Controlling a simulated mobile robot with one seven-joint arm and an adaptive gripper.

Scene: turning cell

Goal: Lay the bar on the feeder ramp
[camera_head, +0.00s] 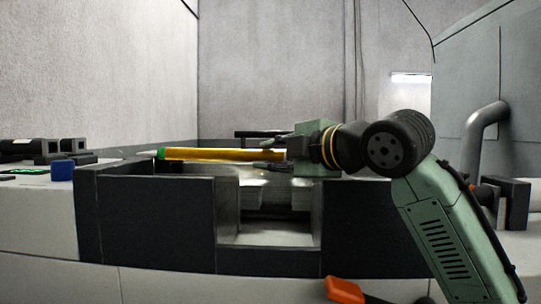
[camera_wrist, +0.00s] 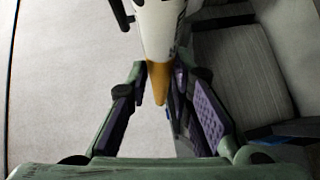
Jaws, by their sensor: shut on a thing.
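The bar (camera_head: 215,154) is long, brass-yellow, with a green far end pointing left. In the head view it lies about level above a dark-walled open box. My gripper (camera_head: 274,153) is shut on its right end. In the wrist view the bar (camera_wrist: 158,82) runs down from the top edge, pale with an orange-brown end, between the purple-padded fingers of my gripper (camera_wrist: 160,108). Finger contact is not clearly visible there. I cannot clearly pick out the feeder ramp.
The dark box (camera_head: 157,222) has a front gap with pale steps (camera_head: 275,196) inside. An orange handle (camera_head: 345,290) is at the front. A grey pipe (camera_head: 487,120) rises at right.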

